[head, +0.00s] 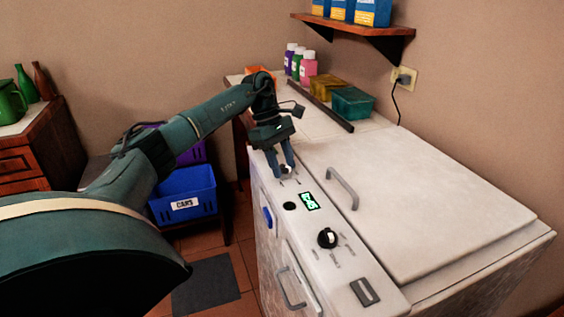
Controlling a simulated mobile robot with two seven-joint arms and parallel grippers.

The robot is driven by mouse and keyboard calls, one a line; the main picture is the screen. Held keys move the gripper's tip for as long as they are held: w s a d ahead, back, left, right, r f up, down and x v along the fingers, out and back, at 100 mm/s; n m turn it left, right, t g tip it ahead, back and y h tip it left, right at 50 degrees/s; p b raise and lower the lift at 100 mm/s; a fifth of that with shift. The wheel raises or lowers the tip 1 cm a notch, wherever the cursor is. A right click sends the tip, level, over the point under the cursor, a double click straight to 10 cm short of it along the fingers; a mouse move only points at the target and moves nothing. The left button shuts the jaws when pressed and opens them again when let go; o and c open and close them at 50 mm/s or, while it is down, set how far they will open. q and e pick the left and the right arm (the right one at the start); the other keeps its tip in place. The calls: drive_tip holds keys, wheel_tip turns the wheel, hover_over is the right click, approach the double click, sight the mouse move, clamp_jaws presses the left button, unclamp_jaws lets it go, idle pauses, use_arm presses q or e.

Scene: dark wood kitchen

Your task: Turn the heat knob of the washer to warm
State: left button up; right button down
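The washer (440,215) is a white appliance with a sloped control strip along its left edge. A small knob (286,169) sits at the far end of the strip, mostly hidden by my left gripper (281,165). The two fingers point down with a gap between them, on either side of this knob. Whether they press on it is too small to tell. A second knob (327,238), black and white with marks around it, stands nearer, clear of the gripper. I cannot read which knob is for heat. My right gripper is not in view.
A lit green display (309,201) and a black round button (289,206) lie between the knobs. The lid has a grey handle (342,188). Bottles (300,64) and boxes stand behind. A blue crate (184,194) is left of the washer.

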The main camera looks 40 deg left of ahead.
use_arm(q)
drive_tip(key=o, duration=0.3)
drive_tip(key=v, duration=1.3)
drive_tip(key=shift+p, duration=0.45)
